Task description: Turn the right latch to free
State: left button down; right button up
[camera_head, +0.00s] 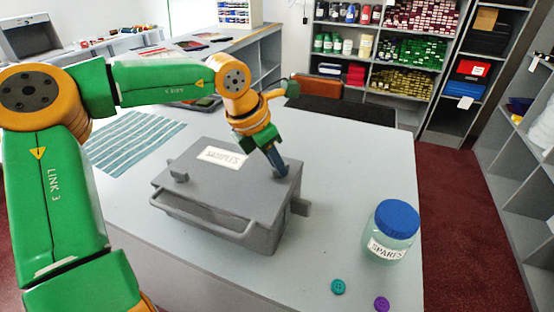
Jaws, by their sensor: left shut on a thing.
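A grey box (216,205) with a label reading SAMPLES stands on the counter. Its left latch (180,177) is a small grey knob near the front left of the lid. My left gripper (280,170) points down at the lid's right side, shut on the right latch. The fingers hide most of that latch, so its angle cannot be told. The lid looks closed. My right gripper is not in view.
A blue-lidded SPARES jar (391,232), a teal button (338,286) and a purple button (382,304) are at the right. A striped cloth (130,140) lies behind left.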

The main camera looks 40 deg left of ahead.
pick_arm(q)
jog(key=m+h+p, duration=0.1)
jog(key=m, duration=0.1)
jog(key=m+g+p, duration=0.1)
jog(key=m, duration=0.2)
jog(key=shift+w+a+r+m+h+p, duration=0.1)
jog(key=shift+a+m+h+p, duration=0.05)
jog(key=shift+m+h+p, duration=0.2)
jog(key=m+g, duration=0.1)
jog(key=m, duration=0.1)
jog(key=m+g+h+p, duration=0.1)
jog(key=m, duration=0.2)
jog(key=shift+w, duration=0.1)
jog(key=shift+m, duration=0.25)
jog(key=c, duration=0.9)
grip_release()
jog(key=shift+a+r, duration=0.2)
jog(key=v, duration=0.6)
jog(key=shift+r, duration=0.15)
